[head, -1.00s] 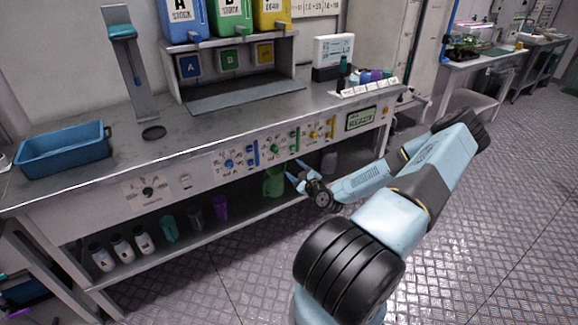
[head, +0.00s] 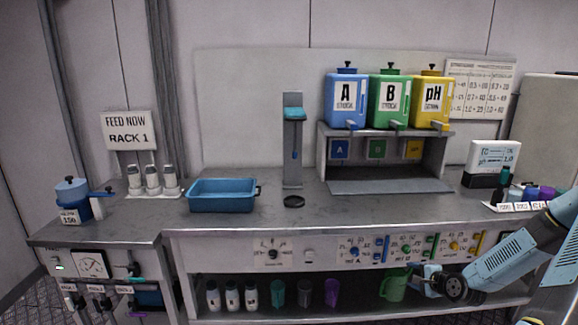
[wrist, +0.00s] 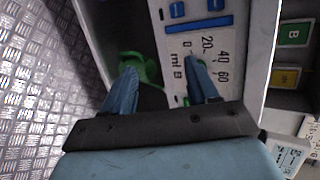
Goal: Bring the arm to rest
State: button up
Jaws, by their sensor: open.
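My arm enters from the right edge of the head view. My gripper (head: 424,279) is low at the front of the bench, just right of a green jug (head: 396,286) on the lower shelf. In the wrist view my gripper (wrist: 163,78) has its two blue fingers spread apart with nothing between them. The green jug (wrist: 142,68) shows behind the left finger, and a dosing panel (wrist: 205,45) with a volume scale lies behind the right finger. I cannot tell whether a finger touches either.
The bench (head: 330,212) carries a blue tub (head: 222,196), a dispenser stand (head: 293,150) and a rack with blue, green and yellow tanks (head: 390,98). Bottles and cups (head: 278,293) stand on the lower shelf. Small items (head: 530,193) crowd the bench's right end. The floor (wrist: 40,90) at left in the wrist view is clear.

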jog(key=s+a+r+n+g+h, duration=0.2)
jog(key=s+a+r+n, duration=0.15)
jog(key=r, duration=0.55)
jog(key=s+a+r+n+g+h, duration=0.2)
jog(key=s+r+n, duration=0.15)
jog(key=r, duration=0.65)
jog(key=s+a+r+n+g+h, duration=0.2)
jog(key=s+a+r+n, duration=0.15)
jog(key=r, duration=0.55)
jog(key=s+a+r+n+y, duration=0.1)
jog(key=s+a+r+n, duration=0.1)
jog(key=s, duration=0.5)
jog(key=s+a+r+n, duration=0.2)
jog(key=s+a+r, duration=0.2)
jog(key=s+r, duration=0.3)
jog(key=s+a+r+n+y, duration=0.1)
jog(key=s+a+r+n, duration=0.1)
jog(key=s+a+r, duration=0.2)
jog(key=s+r, duration=0.1)
jog(key=s, duration=0.2)
jog(key=shift+s+y, duration=0.3)
